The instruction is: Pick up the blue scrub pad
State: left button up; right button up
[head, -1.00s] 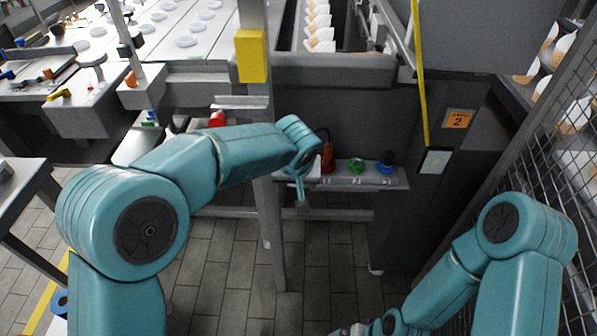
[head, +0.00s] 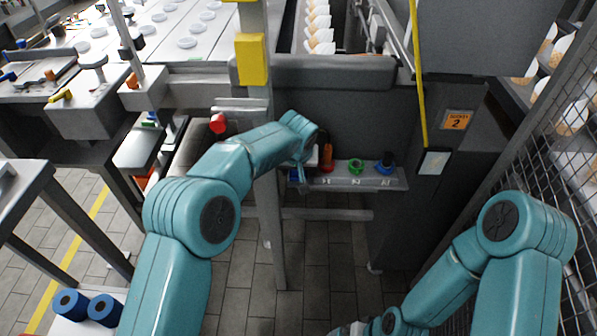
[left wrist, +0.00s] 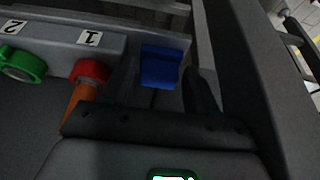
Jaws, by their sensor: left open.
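The blue scrub pad (left wrist: 162,66) shows in the left wrist view as a small blue block on a grey ledge, beside the label "1". My left gripper (left wrist: 161,78) is open, with one dark finger on each side of the pad. I cannot tell whether the fingers touch it. In the head view my left gripper (head: 302,174) is small and partly hidden by its wrist, at the left end of the ledge, where the pad is mostly hidden. My right arm (head: 450,280) is at the lower right; its gripper is not visible.
A red-topped orange bottle (head: 327,157), a green ring (head: 356,167) and a blue item (head: 384,164) stand along the numbered ledge (head: 345,182). A grey post (head: 268,200) rises close to my left forearm. Blue rolls (head: 70,304) are at the lower left.

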pick_arm(q)
jog(key=c, duration=0.8)
jog(key=shift+r, duration=0.1)
jog(key=shift+s+r, duration=0.1)
jog(key=shift+r, duration=0.15)
notch_tip(320, 180, up, 7)
jog(key=p, duration=0.1)
jog(key=s+b, duration=0.1)
jog(key=s, duration=0.5)
jog(key=s+b, duration=0.1)
jog(key=s, duration=0.6)
jog(key=s+b, duration=0.1)
jog(key=s, duration=0.6)
jog(key=shift+f, duration=0.3)
jog(key=shift+w, duration=0.1)
